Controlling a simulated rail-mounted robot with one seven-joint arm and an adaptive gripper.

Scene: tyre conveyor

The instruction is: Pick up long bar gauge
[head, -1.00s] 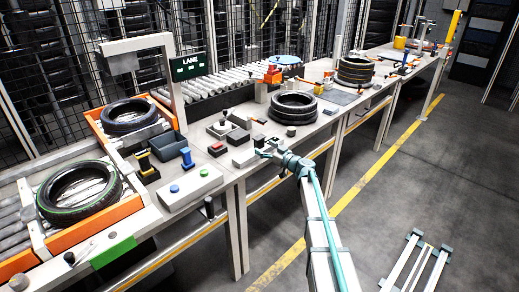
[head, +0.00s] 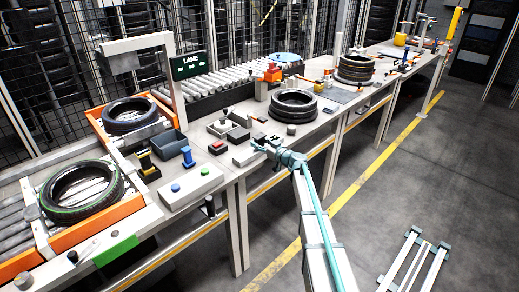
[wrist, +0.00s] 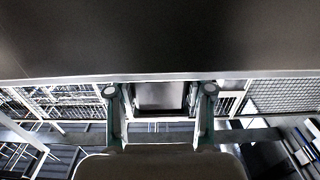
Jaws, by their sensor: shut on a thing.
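My gripper (head: 262,147) is at the front edge of the bench in the head view, beside a light grey block. The wrist view shows its two green-grey fingers (wrist: 160,92) standing apart, with a grey rectangular piece (wrist: 160,98) between them. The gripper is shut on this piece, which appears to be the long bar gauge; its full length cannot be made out. In the head view the held piece is too small to tell from the fingers. A wide dark surface fills the top of the wrist view.
The light grey block (head: 245,157) and a red-topped box (head: 218,147) lie left of my gripper. Stacked tyres (head: 293,104) stand behind it. A white button panel (head: 190,188) is further left.

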